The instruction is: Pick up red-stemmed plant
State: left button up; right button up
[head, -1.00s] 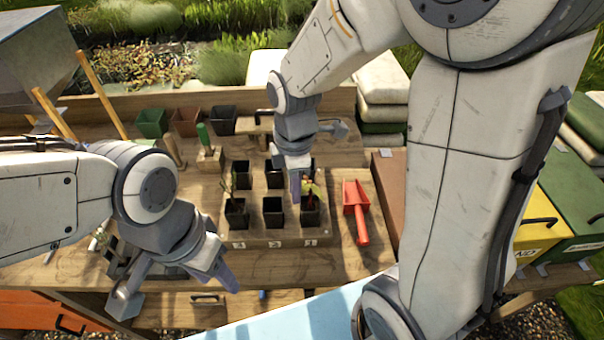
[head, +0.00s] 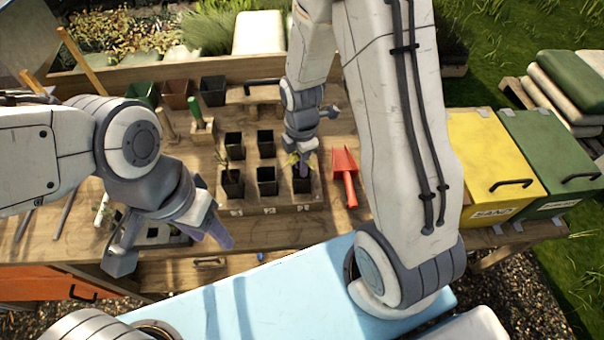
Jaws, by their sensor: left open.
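A small leafy plant (head: 293,159) stands in the black pot (head: 302,186) at the right end of the front row of a wooden pot holder. My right gripper (head: 304,166) is down at this plant, just above the pot, and hides much of it. Its stem colour and whether the fingers are closed on it cannot be made out. Another thin plant (head: 224,163) stands in the front-left pot (head: 232,184). My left gripper (head: 178,252) is open and empty at the left front of the bench, apart from both plants.
The other pots in the wooden holder (head: 268,208) look empty. A red scoop (head: 345,168) lies just right of it. Green, brown and black pots stand at the back left. Yellow (head: 490,160) and green (head: 545,150) bins stand at the right.

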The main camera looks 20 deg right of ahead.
jog(key=shift+f, duration=0.8)
grip_shut()
jog(key=shift+r, duration=0.1)
jog(key=shift+r+b, duration=0.7)
jog(key=shift+r, duration=4.25)
